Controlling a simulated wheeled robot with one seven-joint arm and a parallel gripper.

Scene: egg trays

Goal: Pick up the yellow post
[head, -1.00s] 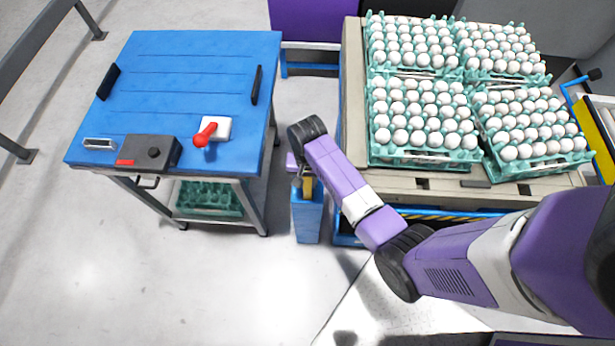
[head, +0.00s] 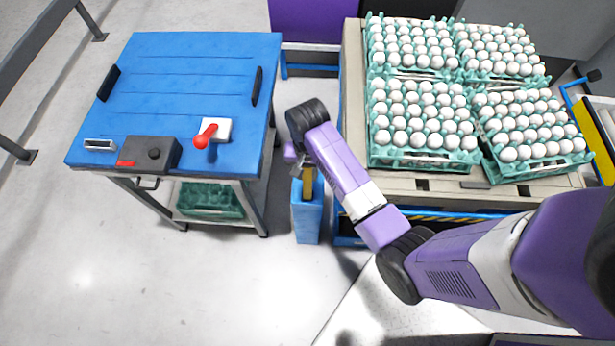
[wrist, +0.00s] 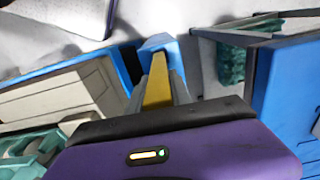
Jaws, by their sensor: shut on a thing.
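The yellow post (head: 309,181) is narrow and upright at the top of a tall blue box (head: 306,220) between the blue table and the egg pallet. Its lower end is hidden, so I cannot tell whether it is still inside the box. My gripper (head: 305,170) is at the post's upper part, pointing down, partly hidden by my wrist. In the wrist view the yellow post (wrist: 157,84) lies between the two grey fingers of my gripper (wrist: 158,75), which are shut on it. The blue box (wrist: 158,42) shows beyond the fingertips.
The blue table (head: 190,75) on the left carries a grey control box (head: 140,145) and a red lever (head: 205,136). A green tray (head: 210,199) sits below it. Egg trays (head: 425,157) fill the pallet (head: 400,182) on the right. Front floor is clear.

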